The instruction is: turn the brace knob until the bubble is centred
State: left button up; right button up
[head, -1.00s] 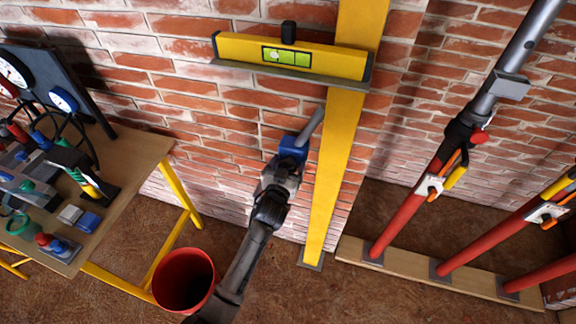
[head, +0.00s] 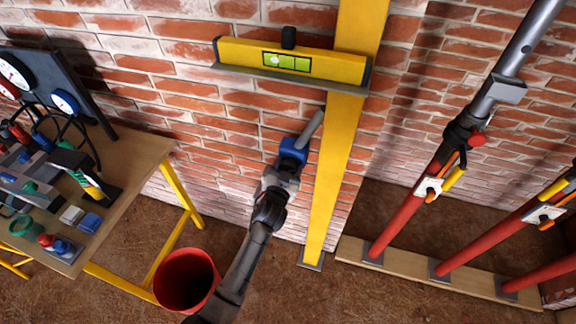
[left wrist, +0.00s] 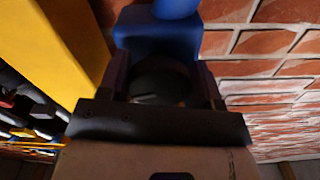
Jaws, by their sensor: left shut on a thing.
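The yellow spirit level (head: 235,51) lies on a grey ledge (head: 290,82) across the yellow post (head: 335,170). Its green vial (head: 301,64) shows the bubble (head: 276,60) left of the middle. A blue brace block (head: 293,150) with a grey rod stands against the wall beside the post. My left gripper (head: 283,172) is at the near end of this block. In the left wrist view, its fingers close around the dark round knob (left wrist: 160,82) in front of the blue block (left wrist: 155,40). The fingers partly hide the knob. My right gripper is not in view.
A workbench (head: 145,160) with gauges and tools stands at the left. A red bucket (head: 187,278) is on the floor beside my left arm. Red and grey props (head: 405,215) lean at the right, their feet on a board (head: 400,268).

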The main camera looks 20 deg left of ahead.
pick_arm(q)
jog(key=m+p, duration=0.1)
jog(key=m, duration=0.2)
jog(key=shift+m, duration=0.7)
jog(key=o, duration=0.9)
jog(key=s+p, duration=0.2)
jog(key=s, duration=1.1)
jog(key=shift+s+d, duration=0.35)
jog(key=shift+s, duration=0.05)
